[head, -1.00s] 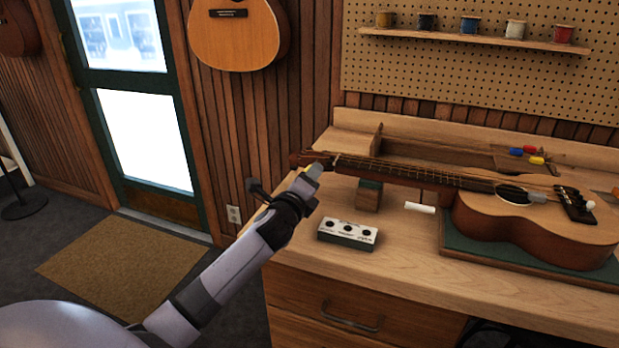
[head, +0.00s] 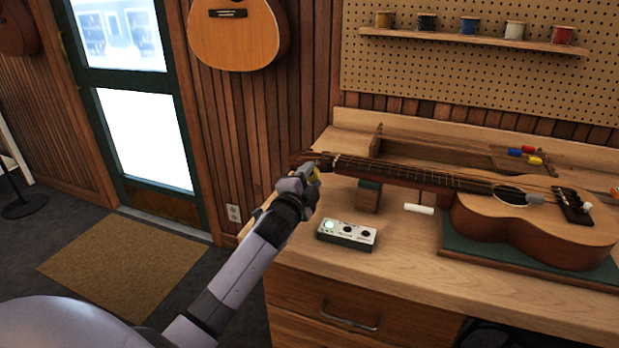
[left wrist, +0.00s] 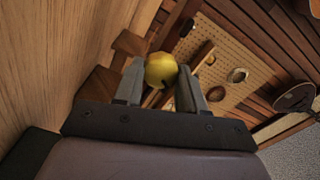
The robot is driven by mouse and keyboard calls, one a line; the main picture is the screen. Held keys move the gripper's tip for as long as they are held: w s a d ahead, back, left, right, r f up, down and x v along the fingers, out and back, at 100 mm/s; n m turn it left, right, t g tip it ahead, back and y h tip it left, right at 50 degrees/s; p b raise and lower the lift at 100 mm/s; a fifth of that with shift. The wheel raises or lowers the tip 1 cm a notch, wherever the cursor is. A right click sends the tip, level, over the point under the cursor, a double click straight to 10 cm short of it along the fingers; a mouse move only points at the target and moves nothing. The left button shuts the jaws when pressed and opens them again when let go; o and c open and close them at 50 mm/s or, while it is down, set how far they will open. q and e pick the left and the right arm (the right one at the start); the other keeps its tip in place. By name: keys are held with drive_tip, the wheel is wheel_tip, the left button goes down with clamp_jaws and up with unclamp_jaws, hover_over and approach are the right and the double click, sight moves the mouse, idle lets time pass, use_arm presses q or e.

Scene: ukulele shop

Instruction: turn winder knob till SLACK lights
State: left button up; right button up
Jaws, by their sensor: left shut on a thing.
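The ukulele (head: 470,195) lies on its back on the bench, its neck pointing left. The yellow winder knob (head: 316,176) is at its headstock (head: 308,160), mostly covered by my left gripper (head: 313,172). In the left wrist view the round yellow knob (left wrist: 160,70) sits between the two fingers of my left gripper (left wrist: 158,88), which are shut on it. A small pale box (head: 346,243) with three round lamps stands on the bench. Its left lamp (head: 329,226) glows pale green; the other two are dark. The lamp labels are too small to read. My right gripper is out of view.
A wooden neck support (head: 368,196) stands under the neck, with a white cylinder (head: 419,209) to its right. A green mat (head: 460,246) lies under the body. The front left of the bench (head: 300,255) is bare.

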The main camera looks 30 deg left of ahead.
use_arm(q)
drive_tip(key=shift+n, duration=0.9)
drive_tip(key=o, duration=0.8)
drive_tip(key=shift+s, duration=0.1)
drive_tip(key=shift+v, duration=3.5)
drive_tip(key=shift+f, duration=0.1)
